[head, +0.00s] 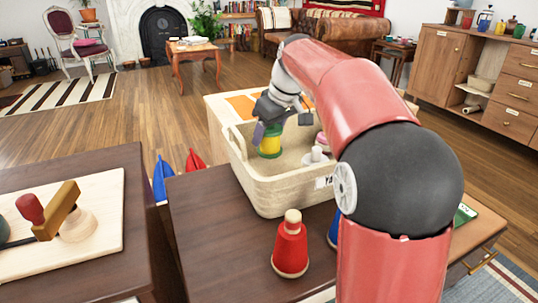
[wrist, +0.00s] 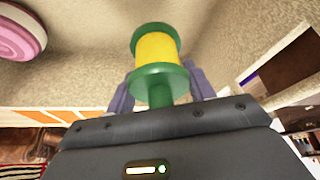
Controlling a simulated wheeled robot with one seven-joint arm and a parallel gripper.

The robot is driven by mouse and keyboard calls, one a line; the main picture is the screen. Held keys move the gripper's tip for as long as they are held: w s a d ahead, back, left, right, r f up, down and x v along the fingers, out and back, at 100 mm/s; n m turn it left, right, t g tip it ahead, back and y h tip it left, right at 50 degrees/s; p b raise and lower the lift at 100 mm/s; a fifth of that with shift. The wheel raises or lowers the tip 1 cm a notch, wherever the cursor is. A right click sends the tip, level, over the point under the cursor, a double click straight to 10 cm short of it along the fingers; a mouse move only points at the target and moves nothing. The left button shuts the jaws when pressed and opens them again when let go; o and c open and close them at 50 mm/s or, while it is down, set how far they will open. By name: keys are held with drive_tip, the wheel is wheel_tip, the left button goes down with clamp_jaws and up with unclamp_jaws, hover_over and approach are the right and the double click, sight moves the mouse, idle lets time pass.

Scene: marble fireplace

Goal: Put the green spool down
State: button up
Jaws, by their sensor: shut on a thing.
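The green spool (head: 270,143) has green ends and a yellow middle. In the head view it is inside a cream bin (head: 275,203), near the bin's left side. It also shows in the wrist view (wrist: 157,50), between the two purple fingers. My gripper (head: 269,130) reaches down over the bin and is shut on the spool's upper green end. In the wrist view my gripper (wrist: 156,88) has a finger on each side of the spool's near green part. I cannot tell whether the spool's lower end touches the bin floor.
A white peg-like piece (head: 316,155) and a pink round thing (head: 322,141) are in the bin, right of the spool. A red cone-shaped piece (head: 290,248) stands on the dark table (head: 225,240) in front of the bin. A board with wooden tools lies on the left table.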

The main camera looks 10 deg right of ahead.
sight(269, 149)
drive_tip(key=shift+f+b, duration=0.5)
drive_tip(key=shift+f, duration=1.95)
drive_tip(key=shift+f, duration=0.1)
drive_tip(key=o, duration=1)
drive_tip(key=p+v, duration=0.2)
drive_tip(key=v, duration=1)
drive_tip(key=shift+s, duration=0.1)
